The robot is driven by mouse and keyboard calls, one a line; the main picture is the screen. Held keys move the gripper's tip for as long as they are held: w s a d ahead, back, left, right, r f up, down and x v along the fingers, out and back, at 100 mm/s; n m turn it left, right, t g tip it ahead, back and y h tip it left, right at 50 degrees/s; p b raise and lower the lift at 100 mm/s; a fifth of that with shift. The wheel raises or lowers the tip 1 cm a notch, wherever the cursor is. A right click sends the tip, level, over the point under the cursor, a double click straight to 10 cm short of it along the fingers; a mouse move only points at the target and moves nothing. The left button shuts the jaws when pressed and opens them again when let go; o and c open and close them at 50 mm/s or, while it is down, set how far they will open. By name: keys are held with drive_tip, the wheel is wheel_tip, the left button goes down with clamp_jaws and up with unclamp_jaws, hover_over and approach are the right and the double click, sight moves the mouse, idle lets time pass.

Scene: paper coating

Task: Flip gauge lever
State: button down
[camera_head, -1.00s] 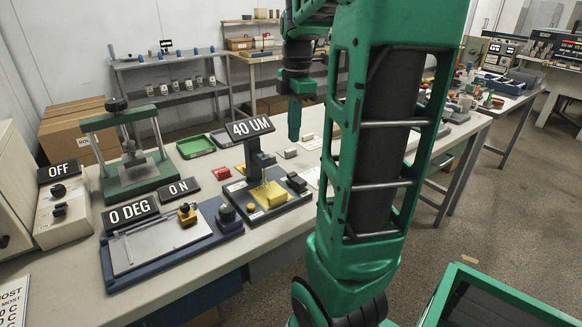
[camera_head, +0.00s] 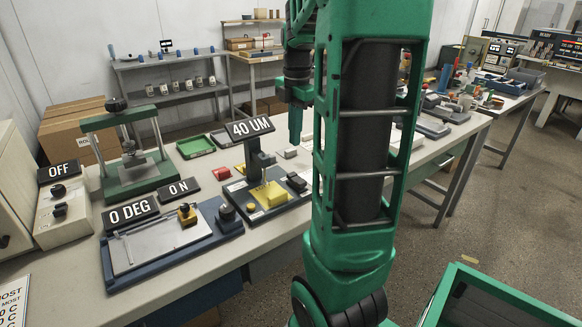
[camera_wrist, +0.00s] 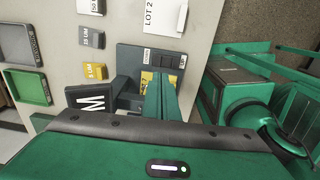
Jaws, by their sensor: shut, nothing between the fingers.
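The gauge stands on the bench in the head view, with a dark upright post (camera_head: 254,163), a "40 UM" sign (camera_head: 249,128) on top, a dark blue base and a yellow plate (camera_head: 267,194). I cannot single out its lever for certain. My gripper (camera_head: 295,140) is shut and empty, pointing down to the right of the gauge post. In the wrist view my shut green fingers (camera_wrist: 161,92) reach over the gauge base (camera_wrist: 128,57) and hide part of it. The gauge's sign (camera_wrist: 91,101) shows there too, left of the fingers.
A blue-based plate coater (camera_head: 165,240) with "0 DEG" and "ON" signs sits left of the gauge. A green press (camera_head: 133,176) stands behind it, and a green tray (camera_head: 195,147) lies farther back.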

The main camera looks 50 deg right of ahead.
sight(293, 175)
wheel_tip(293, 175, down, 11)
drive_tip(key=shift+w+r, duration=0.15)
idle(0.5)
